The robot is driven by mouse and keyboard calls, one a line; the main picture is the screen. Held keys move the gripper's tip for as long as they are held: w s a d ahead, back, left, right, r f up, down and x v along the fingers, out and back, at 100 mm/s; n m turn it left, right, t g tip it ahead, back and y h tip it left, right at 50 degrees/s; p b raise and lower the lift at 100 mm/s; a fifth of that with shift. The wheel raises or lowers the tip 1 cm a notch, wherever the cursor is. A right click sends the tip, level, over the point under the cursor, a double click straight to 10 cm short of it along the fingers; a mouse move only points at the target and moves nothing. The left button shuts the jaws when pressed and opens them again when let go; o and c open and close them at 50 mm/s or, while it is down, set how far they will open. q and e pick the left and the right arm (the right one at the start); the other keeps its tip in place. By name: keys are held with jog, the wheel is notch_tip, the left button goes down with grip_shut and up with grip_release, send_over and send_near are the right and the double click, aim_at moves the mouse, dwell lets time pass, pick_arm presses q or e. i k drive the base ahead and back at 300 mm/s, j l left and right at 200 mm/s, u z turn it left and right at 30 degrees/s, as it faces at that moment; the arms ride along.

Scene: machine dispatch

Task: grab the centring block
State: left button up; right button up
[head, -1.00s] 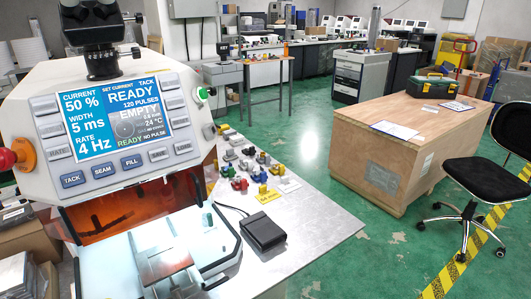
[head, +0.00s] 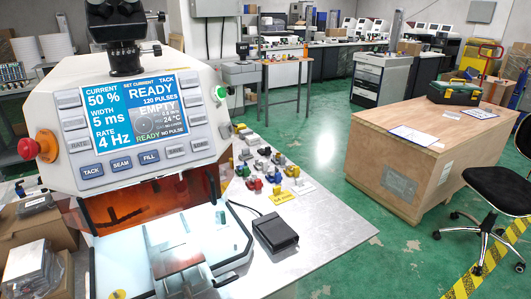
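Several small blocks in grey, blue, red, green and yellow stand in rows on the metal table (head: 325,228), right of the machine. Among them are a blue block (head: 254,183), a red block (head: 273,176) and a yellow block (head: 292,171). They are too small for me to tell which is the centring block. A yellow label (head: 281,196) and a white card (head: 302,187) lie at the near end of the rows. The machine hides part of the table. Neither of my grippers is in view.
The machine (head: 120,180) with a lit screen (head: 138,112) and open lit chamber fills the left. A black pedal (head: 275,232) sits on the table. A wooden crate (head: 385,183) bears a toolbox (head: 453,92). A black chair (head: 500,190) stands at right. Green floor lies between.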

aim_at(266, 150)
jog(key=i+l+z, duration=0.15)
jog(key=l, duration=0.15)
jog(key=i+l+z, duration=1.4)
jog(key=z, duration=0.15)
jog(key=i+u, duration=0.35)
jog(key=i+l+u, duration=0.1)
jog(key=i+u, duration=0.2)
jog(key=i, duration=0.25)
jog(key=i+l+u, duration=0.2)
jog(key=i+u, duration=0.15)
jog(key=i+j+u, duration=0.15)
jog(key=u, duration=0.25)
jog(key=i+u, duration=0.6)
jog(key=u, duration=0.2)
jog(key=i+l+u, duration=0.15)
jog(key=u, duration=0.25)
jog(key=i+l+u, duration=0.25)
jog(key=u, duration=0.15)
jog(key=i, duration=0.1)
